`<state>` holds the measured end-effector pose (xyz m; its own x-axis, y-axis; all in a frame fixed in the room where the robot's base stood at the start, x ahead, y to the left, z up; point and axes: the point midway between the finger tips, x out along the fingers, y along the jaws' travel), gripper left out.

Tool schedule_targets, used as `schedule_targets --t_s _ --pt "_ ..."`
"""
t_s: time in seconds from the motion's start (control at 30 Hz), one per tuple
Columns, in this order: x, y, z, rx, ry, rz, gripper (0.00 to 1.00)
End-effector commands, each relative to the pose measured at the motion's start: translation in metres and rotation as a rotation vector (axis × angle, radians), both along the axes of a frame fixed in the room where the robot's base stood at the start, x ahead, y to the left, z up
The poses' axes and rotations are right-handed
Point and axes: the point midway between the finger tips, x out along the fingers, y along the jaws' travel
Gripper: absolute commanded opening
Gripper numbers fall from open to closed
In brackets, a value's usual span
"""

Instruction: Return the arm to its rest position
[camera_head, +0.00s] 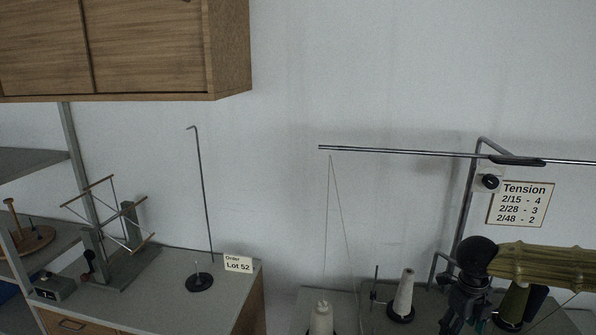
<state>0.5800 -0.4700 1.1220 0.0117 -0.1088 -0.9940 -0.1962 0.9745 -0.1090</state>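My gripper (463,308) is at the lower right of the head view, dark and pointing down below a black rounded wrist joint. An olive-green arm section runs from that joint to the right edge. The fingertips are small, dark and close to the bottom edge, so I cannot tell whether they are open or shut, or whether they hold anything. The gripper appears just right of a pale thread cone (403,297); I cannot tell how far apart they are in depth.
Another pale cone (321,319) and a dark green cone (514,303) stand near the arm. A metal rod (400,150) spans above. A tension card (520,204) hangs behind. At left are a yarn winder (125,240), a hooked stand (204,195) and an order card (238,265).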

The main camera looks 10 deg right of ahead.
Motion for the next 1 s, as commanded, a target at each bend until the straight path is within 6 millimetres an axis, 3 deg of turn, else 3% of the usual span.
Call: schedule_targets --t_s 0.27,0.47,0.77,1.0 --pt "0.006 0.007 -0.027 -0.123 -0.004 0.168 0.66" --pt "0.012 0.022 -0.058 -0.252 -0.003 0.397 0.66" --pt "0.013 0.057 -0.108 -0.399 0.012 0.801 0.66" --pt "0.000 0.093 -0.151 -0.464 0.036 1.153 0.66"
